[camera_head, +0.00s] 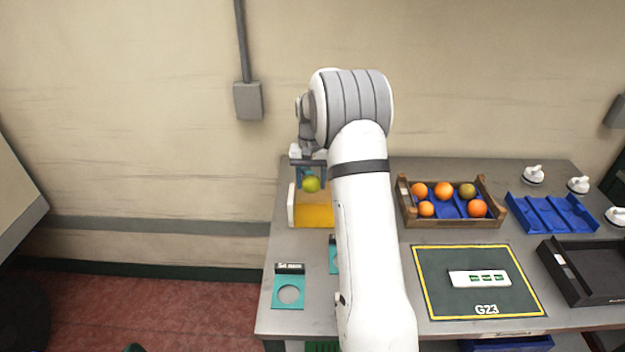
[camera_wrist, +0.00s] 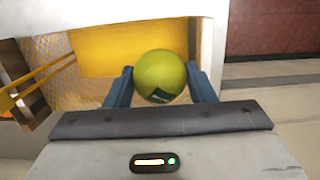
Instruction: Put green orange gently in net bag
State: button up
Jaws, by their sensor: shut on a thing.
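The green orange (camera_head: 311,184) is a yellow-green round fruit held in my gripper (camera_head: 308,180). In the wrist view the green orange (camera_wrist: 160,74) sits between the two blue fingers of my gripper (camera_wrist: 160,86), which are shut on it. A dark green patch shows on its lower side. The net bag (camera_wrist: 60,75) shows as mesh by a yellow panel, beyond and left of the fruit. In the head view a yellow and white holder (camera_head: 314,215) stands just below the fruit, partly hidden by my arm.
A wooden crate (camera_head: 450,222) with several oranges stands right of my arm. Nearby are a blue tray (camera_head: 553,213), a black tray (camera_head: 590,275) and a dark mat (camera_head: 440,300) with a white device (camera_head: 480,279). A teal plate with a round hole (camera_head: 277,293) lies at the front left.

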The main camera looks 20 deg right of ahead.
jog(key=shift+f, duration=0.2)
jog(key=shift+f+b, duration=1.95)
jog(key=shift+f, duration=1.15)
jog(key=o, duration=1.1)
jog(key=shift+c, duration=0.2)
jog(key=shift+r+p, duration=2.55)
jog(key=shift+r, duration=1.5)
